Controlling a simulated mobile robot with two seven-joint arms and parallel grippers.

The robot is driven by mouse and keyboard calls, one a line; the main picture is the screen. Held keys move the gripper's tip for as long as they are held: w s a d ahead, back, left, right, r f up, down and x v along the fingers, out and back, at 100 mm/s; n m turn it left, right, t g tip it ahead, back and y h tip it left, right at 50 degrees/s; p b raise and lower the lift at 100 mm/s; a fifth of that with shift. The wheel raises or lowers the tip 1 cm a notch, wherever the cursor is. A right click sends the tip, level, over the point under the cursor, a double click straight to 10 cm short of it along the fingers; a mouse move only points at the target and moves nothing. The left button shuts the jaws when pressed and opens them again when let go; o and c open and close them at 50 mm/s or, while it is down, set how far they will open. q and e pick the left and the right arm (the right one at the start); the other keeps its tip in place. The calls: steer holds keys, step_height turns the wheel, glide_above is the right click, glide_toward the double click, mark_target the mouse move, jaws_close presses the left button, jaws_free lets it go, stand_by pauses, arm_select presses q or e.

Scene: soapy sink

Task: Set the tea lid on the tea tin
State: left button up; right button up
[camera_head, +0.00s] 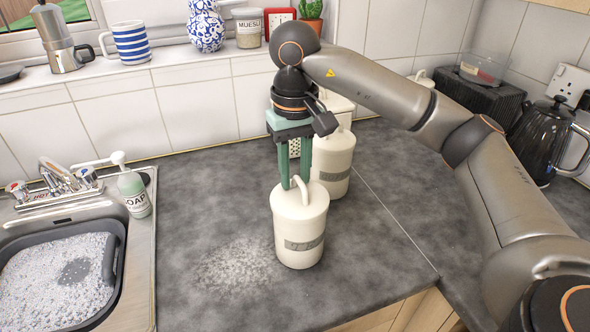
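The cream tea tin (300,240) stands upright on the dark worktop, a grey label on its front. The wording is too small to read surely. The cream tea lid (284,200) sits on top of the tin, looking level, with its loop handle upright. My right gripper (295,184) comes down from above, its two green fingers apart with a gap between them. The fingertips are at the lid's handle, one to its left and one behind it; whether they touch it I cannot tell. My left gripper is out of view.
Another cream lidded tin (333,165) stands close behind to the right, with a further canister behind it. The sink with a soapy basin (60,280) and a soap bottle (134,192) are at left. A wet foamy patch (235,272) lies left of the tea tin.

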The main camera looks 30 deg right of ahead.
steer(key=shift+o, duration=1)
steer(key=shift+r, duration=0.15)
step_height(320, 180, up, 12)
steer(key=p, duration=0.3)
steer(key=shift+r+p, duration=0.15)
steer(key=shift+p, duration=0.15)
